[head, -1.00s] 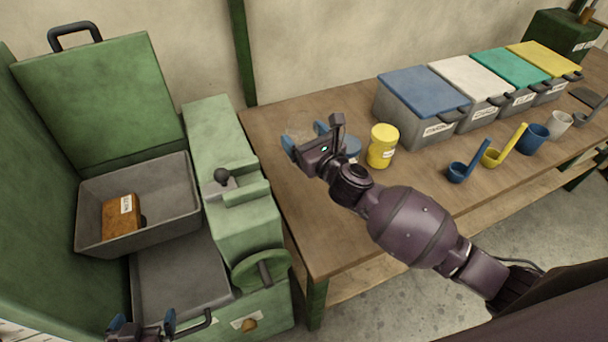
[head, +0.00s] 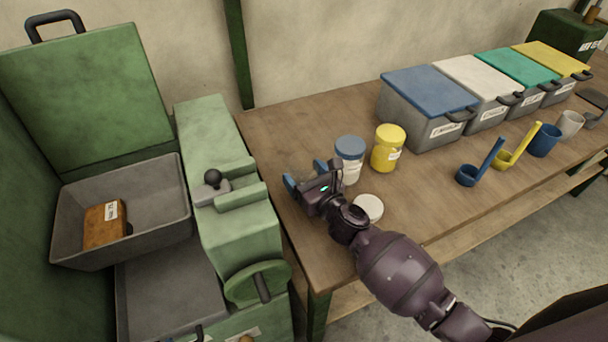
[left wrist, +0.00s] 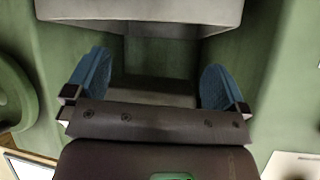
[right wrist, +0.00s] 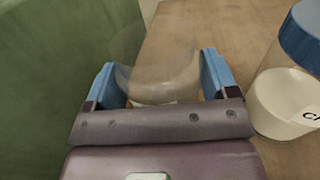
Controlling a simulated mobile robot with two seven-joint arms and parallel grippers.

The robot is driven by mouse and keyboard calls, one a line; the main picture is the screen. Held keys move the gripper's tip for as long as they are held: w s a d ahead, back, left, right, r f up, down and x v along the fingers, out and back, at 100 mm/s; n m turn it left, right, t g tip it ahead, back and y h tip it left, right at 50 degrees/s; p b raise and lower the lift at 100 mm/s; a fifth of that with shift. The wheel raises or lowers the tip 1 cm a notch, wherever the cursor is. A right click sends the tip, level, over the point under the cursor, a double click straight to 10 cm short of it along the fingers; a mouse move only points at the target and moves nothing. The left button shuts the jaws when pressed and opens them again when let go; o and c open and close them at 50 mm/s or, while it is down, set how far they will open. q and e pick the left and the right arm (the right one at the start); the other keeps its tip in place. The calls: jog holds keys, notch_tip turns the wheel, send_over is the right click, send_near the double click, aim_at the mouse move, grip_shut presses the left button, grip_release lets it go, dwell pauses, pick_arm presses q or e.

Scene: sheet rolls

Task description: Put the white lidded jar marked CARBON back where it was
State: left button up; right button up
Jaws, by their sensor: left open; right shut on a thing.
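No CARBON marking is readable in any view. My right gripper (head: 305,174) is low over the table's left end. A blue-lidded jar (head: 350,148) with white contents stands right of the gripper. My left gripper (left wrist: 155,80) is open and empty, facing the green machine.
A yellow jar (head: 388,148) stands right of the blue-lidded one. Lidded bins (head: 430,95) line the table's back; scoops (head: 467,176) and cups (head: 544,140) lie in front. Left is a green machine (head: 225,160) with a grey tray (head: 160,200) holding a brown block (head: 105,224).

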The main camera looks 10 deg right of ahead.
jog(key=o, duration=1)
jog(key=shift+r, duration=0.1)
jog(key=shift+s+r, duration=0.1)
jog(key=shift+s, duration=0.05)
jog(key=v, duration=1.2)
